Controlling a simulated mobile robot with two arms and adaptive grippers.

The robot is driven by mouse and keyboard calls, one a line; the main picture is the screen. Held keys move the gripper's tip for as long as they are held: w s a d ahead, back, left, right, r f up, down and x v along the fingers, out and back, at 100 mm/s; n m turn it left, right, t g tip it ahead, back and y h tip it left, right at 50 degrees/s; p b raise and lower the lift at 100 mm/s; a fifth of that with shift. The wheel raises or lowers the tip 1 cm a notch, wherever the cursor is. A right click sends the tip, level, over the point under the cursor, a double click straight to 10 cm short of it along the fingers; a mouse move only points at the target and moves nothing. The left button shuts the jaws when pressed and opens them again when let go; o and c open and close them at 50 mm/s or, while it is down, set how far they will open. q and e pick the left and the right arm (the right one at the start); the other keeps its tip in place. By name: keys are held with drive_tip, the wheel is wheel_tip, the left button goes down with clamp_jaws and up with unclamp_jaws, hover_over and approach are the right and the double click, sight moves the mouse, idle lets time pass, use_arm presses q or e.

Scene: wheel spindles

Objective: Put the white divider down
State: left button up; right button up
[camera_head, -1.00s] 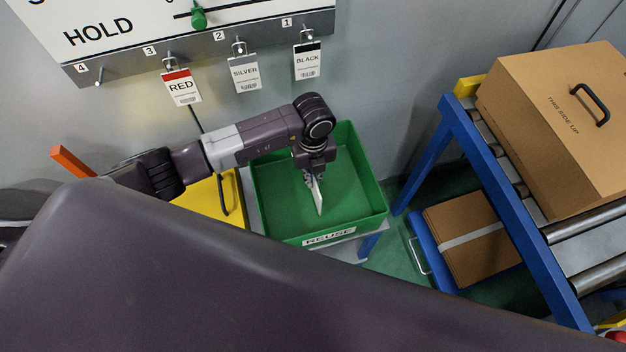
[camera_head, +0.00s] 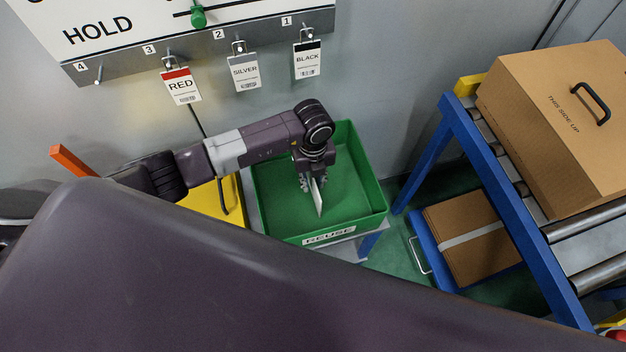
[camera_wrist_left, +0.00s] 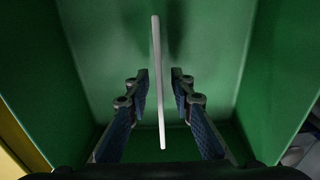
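The white divider (camera_head: 318,200) is a thin plate inside the green REUSE bin (camera_head: 262,215). In the left wrist view the divider (camera_wrist_left: 157,60) shows edge-on as a narrow white strip. My left gripper (camera_head: 312,184) reaches down into the bin above the divider. Its fingers (camera_wrist_left: 160,78) stand apart on either side of the divider, with a visible gap on both sides. Whether the divider's lower edge touches the bin floor cannot be told. My right gripper is not in view.
The bin sits on a stand with a blue leg (camera_head: 368,246), beside a yellow container (camera_head: 210,203). To the right is a blue roller conveyor (camera_head: 500,190) with a large carton (camera_head: 555,120). A flat carton (camera_head: 470,235) lies below. Tags hang on the wall board (camera_head: 200,52).

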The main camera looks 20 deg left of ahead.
use_arm(q)
drive_tip(key=shift+r, duration=0.7)
wheel_tip(320, 180, up, 11)
drive_tip(key=shift+b, duration=0.3)
drive_tip(key=shift+s+f, duration=0.1)
